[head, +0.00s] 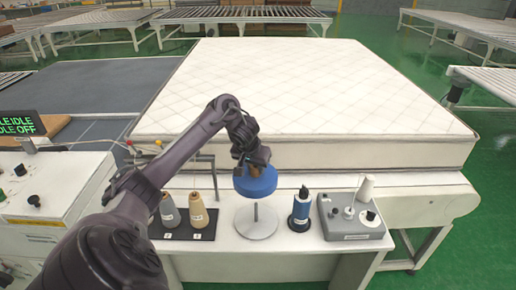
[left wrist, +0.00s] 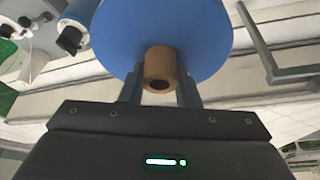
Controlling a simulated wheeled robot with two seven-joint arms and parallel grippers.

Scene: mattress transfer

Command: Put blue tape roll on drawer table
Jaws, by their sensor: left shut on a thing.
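The blue tape roll (head: 256,184) is above a white round stand (head: 257,223) with a short upright post. I cannot tell whether it touches the post. In the left wrist view the roll (left wrist: 180,28) is a large blue disc with a brown core (left wrist: 160,69). My left gripper (head: 254,166) is shut on the core from above; its fingers also show in the left wrist view (left wrist: 160,88). The white table (head: 225,257) lies in front of the mattress; I cannot tell whether it is the drawer table. My right gripper is not in view.
Grey and tan thread cones (head: 198,215) on a black tray stand left of the stand. A dark blue spool (head: 301,211) and a grey control box (head: 352,218) are to its right. The quilted mattress (head: 300,90) lies behind. A white console (head: 50,205) stands at left.

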